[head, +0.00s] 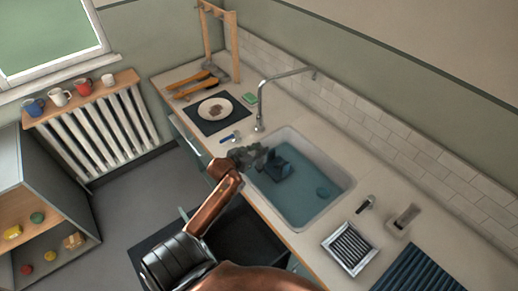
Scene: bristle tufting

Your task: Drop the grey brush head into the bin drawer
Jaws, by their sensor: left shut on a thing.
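My left gripper (255,157) is over the near left edge of the sink, shut on a small grey thing. This appears to be the grey brush head (243,154), but it blends with the dark fingers and its outline is unclear. The open bin drawer (246,238) is below the counter front, a dark box partly hidden by my copper left arm. The gripper is above and beyond the drawer, not over its opening. My right gripper is not in view.
A black mat with a plate (214,109) lies left; a ridged tray (350,248) lies right. Floor at left is clear.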

